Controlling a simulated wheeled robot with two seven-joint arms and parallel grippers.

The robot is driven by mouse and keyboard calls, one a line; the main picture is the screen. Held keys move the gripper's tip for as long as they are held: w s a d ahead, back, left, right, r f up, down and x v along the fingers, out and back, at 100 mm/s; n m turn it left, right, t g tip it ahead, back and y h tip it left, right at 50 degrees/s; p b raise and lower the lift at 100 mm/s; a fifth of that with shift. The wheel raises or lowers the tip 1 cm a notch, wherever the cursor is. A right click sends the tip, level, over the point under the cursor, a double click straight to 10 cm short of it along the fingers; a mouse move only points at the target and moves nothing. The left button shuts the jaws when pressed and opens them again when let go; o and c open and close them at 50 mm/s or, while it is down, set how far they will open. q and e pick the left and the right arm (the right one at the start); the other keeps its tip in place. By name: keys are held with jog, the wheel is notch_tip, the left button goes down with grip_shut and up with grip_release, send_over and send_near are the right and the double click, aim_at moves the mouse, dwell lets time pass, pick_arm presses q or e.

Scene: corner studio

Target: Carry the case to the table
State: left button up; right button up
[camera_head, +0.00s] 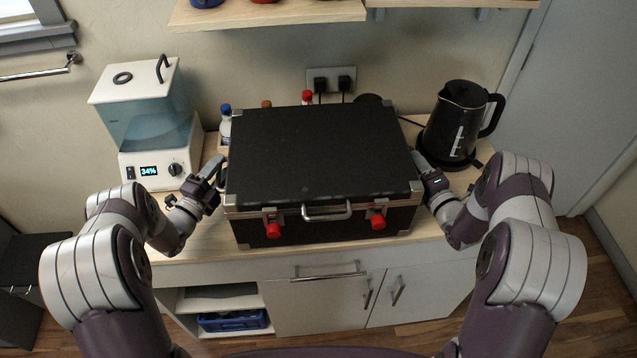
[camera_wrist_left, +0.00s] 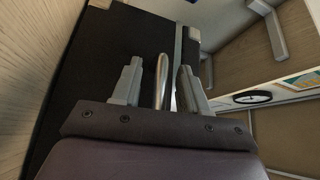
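The black case (camera_head: 318,155) with silver corners, a front handle and two red latches is in the middle of the head view, shut, at the wooden counter (camera_head: 205,243). I cannot tell whether it rests on the counter or is just above it. My left gripper (camera_head: 216,170) is at the case's left side. In the left wrist view its two fingers (camera_wrist_left: 160,85) stand apart on either side of a metal side handle (camera_wrist_left: 161,80), with the dark case wall (camera_wrist_left: 105,50) behind. My right gripper (camera_head: 424,168) is at the case's right side; its fingers are mostly hidden. No table is clearly seen.
A white humidifier-like tank (camera_head: 150,120) stands left of the case, a black kettle (camera_head: 457,125) right of it. Small bottles (camera_head: 226,122) stand behind. A shelf (camera_head: 270,14) hangs above, and cabinet doors (camera_head: 315,300) are below the counter.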

pick_arm(q)
grip_shut()
pick_arm(e)
grip_shut()
pick_arm(q)
jog(key=shift+f, duration=0.1)
pick_arm(e)
jog(key=shift+f, duration=0.15)
dwell(0.6)
